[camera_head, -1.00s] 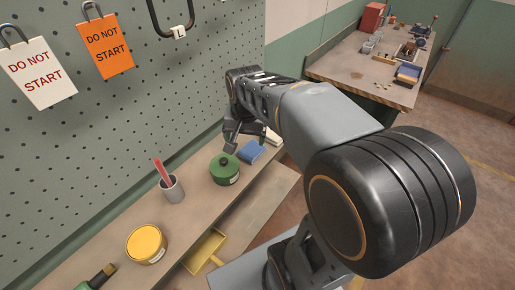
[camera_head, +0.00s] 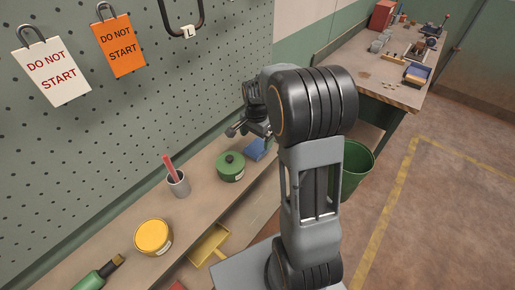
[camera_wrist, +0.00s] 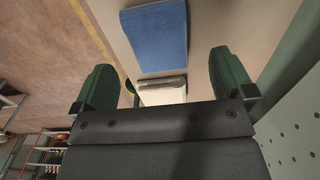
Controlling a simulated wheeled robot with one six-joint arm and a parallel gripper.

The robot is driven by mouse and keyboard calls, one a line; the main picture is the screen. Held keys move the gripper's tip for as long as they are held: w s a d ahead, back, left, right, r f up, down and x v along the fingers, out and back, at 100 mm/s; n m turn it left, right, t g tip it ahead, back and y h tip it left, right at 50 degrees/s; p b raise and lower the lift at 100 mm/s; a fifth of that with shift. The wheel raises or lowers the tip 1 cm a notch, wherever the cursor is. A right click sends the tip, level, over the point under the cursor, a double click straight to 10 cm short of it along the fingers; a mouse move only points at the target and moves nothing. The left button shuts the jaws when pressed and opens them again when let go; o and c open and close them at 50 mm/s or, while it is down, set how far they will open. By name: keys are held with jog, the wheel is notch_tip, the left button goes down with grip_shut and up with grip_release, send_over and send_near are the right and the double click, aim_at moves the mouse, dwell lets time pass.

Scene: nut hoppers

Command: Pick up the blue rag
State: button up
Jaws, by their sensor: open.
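The blue rag (camera_head: 256,149) lies on the narrow shelf (camera_head: 203,203) along the pegboard, just past the green tin, partly hidden behind my arm. In the wrist view the folded blue rag (camera_wrist: 156,37) lies flat, beyond my fingertips and roughly between their lines. My gripper (camera_wrist: 161,62) is open, with two green-padded fingers spread wide and nothing between them. In the head view my gripper (camera_head: 250,130) hangs over the shelf near the rag, partly hidden by my arm.
A green lidded tin (camera_head: 230,168) stands close to the rag. A green bin (camera_head: 356,168) is right of my arm.

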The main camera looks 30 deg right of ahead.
aim_at(257, 147)
jog(key=shift+s+f+p, duration=0.1)
jog(key=shift+f+p, duration=0.5)
jog(key=shift+f, duration=2.1)
jog(key=shift+c, duration=0.3)
jog(key=c, duration=1)
